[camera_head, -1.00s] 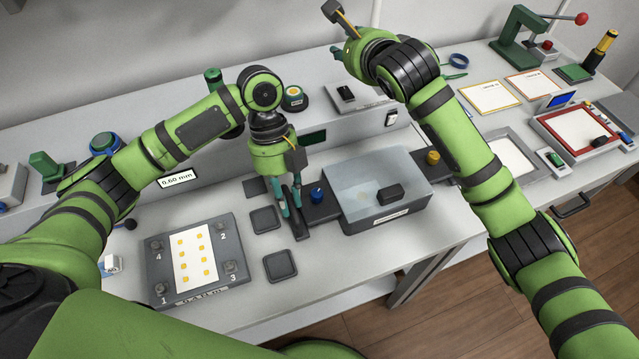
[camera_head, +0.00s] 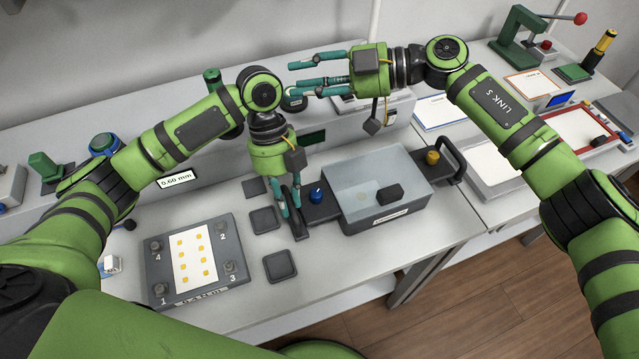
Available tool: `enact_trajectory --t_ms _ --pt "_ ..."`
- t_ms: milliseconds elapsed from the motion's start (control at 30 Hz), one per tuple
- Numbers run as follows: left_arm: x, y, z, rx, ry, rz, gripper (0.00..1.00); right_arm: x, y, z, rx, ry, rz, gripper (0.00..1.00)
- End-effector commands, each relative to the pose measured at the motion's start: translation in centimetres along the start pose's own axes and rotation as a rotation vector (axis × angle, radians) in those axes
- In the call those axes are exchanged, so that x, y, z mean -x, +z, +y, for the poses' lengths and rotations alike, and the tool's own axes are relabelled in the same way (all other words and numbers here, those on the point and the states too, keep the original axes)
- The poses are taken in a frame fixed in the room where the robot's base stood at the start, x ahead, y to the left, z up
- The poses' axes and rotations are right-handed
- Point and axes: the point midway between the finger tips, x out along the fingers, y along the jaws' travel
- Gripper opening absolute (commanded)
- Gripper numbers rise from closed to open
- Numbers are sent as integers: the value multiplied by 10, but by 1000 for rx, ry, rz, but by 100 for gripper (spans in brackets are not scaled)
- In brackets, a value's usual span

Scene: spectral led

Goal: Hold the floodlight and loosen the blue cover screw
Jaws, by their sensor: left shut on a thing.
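The floodlight (camera_head: 362,212) is a grey box with a pale translucent top, lying on the bench right of centre. Dark end tabs carry the blue cover screw (camera_head: 316,193) on the left and a yellow knob (camera_head: 432,157) on the right. A black handle (camera_head: 451,163) shows at its right end. My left gripper (camera_head: 291,212) points down at the left end, shut on the floodlight's dark left end handle, just left of the blue screw; the fingers partly hide the grip. My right gripper (camera_head: 294,78) is open and empty, fingers pointing left, behind and above the floodlight.
A grey plate (camera_head: 157,285) with yellow dots and numbered corner screws lies at left. Dark square pads (camera_head: 280,265) sit between it and the floodlight. A green press (camera_head: 520,40) and a red-framed tray (camera_head: 578,130) stand far right. The bench in front of the floodlight is clear.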

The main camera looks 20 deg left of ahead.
Motion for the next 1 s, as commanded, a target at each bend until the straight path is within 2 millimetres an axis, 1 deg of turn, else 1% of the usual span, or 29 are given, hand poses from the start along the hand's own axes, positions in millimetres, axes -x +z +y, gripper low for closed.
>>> enact_trajectory --t_ms 33,100,200,300,433,533,667,767,1000 --pt "0 0 0 1 1 0 0 1 16 -11 67 -81 -91 35" --pt "0 0 0 1 1 0 0 3 38 -28 162 -213 -222 35" --pt "0 0 0 1 1 0 0 9 61 -47 286 -407 -402 35" --pt "0 0 0 1 0 0 0 17 71 -57 391 -584 -564 35" --pt "0 0 0 1 0 0 0 28 73 -62 475 -745 -715 35" --pt "0 0 0 1 1 0 0 34 72 -62 500 -805 -774 35" --pt "0 0 0 1 1 0 0 33 79 -66 509 -830 -795 35" --pt "0 0 0 1 2 0 0 27 91 -74 506 -831 -793 35" --pt "0 0 0 1 1 0 0 5 128 -96 505 -829 -789 35"
